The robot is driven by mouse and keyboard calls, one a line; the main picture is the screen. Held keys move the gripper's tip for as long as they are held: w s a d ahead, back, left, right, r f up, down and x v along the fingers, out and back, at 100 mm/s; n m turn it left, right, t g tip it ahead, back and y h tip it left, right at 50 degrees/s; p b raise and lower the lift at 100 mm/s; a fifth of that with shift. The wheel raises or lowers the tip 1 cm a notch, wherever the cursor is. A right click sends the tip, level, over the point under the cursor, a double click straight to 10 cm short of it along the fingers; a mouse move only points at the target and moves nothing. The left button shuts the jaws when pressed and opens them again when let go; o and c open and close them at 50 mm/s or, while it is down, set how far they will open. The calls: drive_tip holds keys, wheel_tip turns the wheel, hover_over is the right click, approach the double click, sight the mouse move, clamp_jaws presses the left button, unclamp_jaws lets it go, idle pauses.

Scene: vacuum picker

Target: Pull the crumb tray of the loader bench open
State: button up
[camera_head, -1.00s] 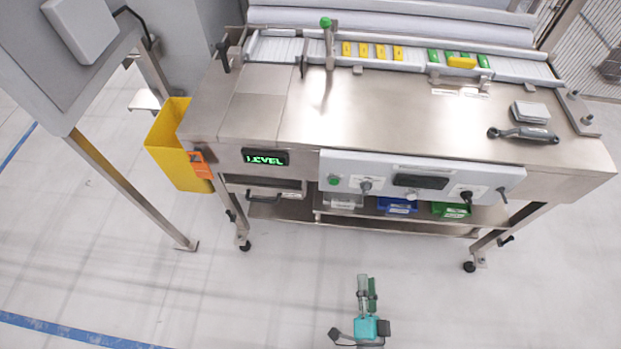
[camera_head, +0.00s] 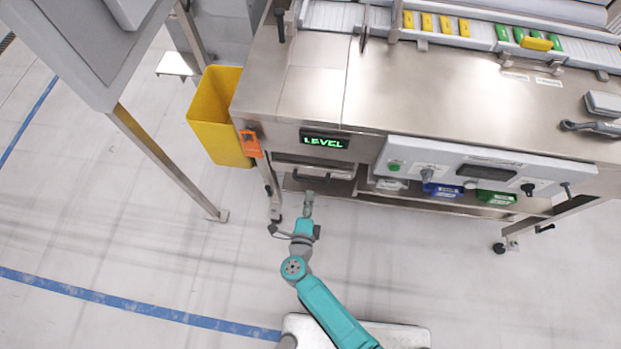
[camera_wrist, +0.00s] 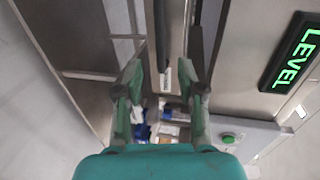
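The crumb tray (camera_head: 342,171) sits in the loader bench (camera_head: 300,95), under the green LEVEL display at its left end. It looks pushed in. Its dark bar handle (camera_head: 318,178) is on the front; in the wrist view the handle (camera_wrist: 160,35) runs up the picture from between the fingers. My gripper (camera_head: 308,198) is just below and in front of the handle in the head view. In the wrist view my gripper (camera_wrist: 165,72) has its two green fingers wide apart with nothing held. I cannot tell the exact gap to the handle.
A control panel (camera_head: 450,161) with knobs is right of the tray. Blue (camera_head: 441,190) and green (camera_head: 495,198) bins sit on the lower shelf.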

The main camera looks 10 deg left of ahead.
sight(313, 181)
drive_tip(key=x, duration=0.8)
drive_tip(key=shift+w, duration=0.15)
clamp_jaws()
